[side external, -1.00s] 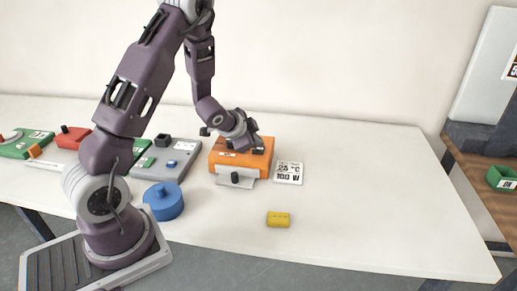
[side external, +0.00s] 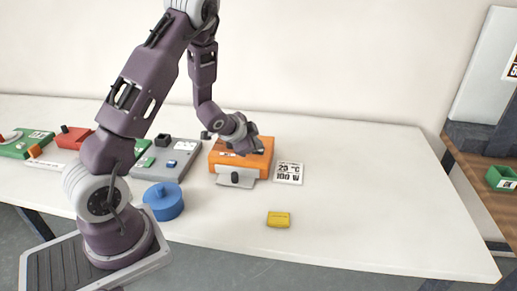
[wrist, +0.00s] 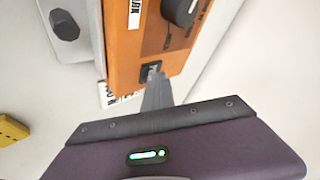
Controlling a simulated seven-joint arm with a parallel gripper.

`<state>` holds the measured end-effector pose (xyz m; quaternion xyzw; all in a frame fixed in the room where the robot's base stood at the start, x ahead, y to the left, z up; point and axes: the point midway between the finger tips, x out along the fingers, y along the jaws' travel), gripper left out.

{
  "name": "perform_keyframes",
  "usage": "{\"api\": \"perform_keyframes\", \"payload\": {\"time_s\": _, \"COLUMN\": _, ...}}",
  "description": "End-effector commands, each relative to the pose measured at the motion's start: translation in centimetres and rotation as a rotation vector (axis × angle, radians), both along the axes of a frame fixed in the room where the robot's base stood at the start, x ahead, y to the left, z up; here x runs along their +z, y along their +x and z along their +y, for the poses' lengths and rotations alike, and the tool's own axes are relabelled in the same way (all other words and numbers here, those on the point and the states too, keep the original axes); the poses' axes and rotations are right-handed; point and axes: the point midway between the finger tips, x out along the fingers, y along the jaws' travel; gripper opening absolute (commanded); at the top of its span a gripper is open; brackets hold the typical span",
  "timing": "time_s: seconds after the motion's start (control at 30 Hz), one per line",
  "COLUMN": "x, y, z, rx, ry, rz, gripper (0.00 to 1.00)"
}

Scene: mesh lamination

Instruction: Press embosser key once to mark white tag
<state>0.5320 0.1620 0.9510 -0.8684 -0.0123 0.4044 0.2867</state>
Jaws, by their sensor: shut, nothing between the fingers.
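The orange machine (side external: 262,162), seemingly the embosser, stands mid-table; it fills the top of the wrist view (wrist: 125,55). A small black key (wrist: 147,68) is set in its top face, beside a black round knob (wrist: 181,10). My gripper (side external: 246,152) is over the machine's top, pointing down. In the wrist view my shut, empty fingertips (wrist: 154,76) are at the key; I cannot tell whether they touch or press it. I cannot tell whether this is the white tag.
A silver plate with a black knob (side external: 236,178) fronts the machine. A yellow block (side external: 278,219) and a blue round part (side external: 163,201) lie nearer. A grey device (side external: 180,160) stands left. The table's right side is clear.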

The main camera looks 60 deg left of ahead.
Motion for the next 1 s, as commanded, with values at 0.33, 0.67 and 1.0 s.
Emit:
{"api": "perform_keyframes", "payload": {"time_s": 0.33, "x": -0.2, "y": -0.1, "z": 0.0, "rx": 0.001, "ry": -0.001, "rz": 0.006, "gripper": 0.0}}
{"api": "perform_keyframes", "payload": {"time_s": 0.67, "x": 1.5, "y": -0.1, "z": 0.0, "rx": 0.001, "ry": -0.002, "rz": 0.002, "gripper": 0.0}}
{"api": "perform_keyframes", "payload": {"time_s": 1.0, "x": 2.0, "y": -0.1, "z": 0.0, "rx": 0.001, "ry": 0.0, "rz": 0.002, "gripper": 0.0}}
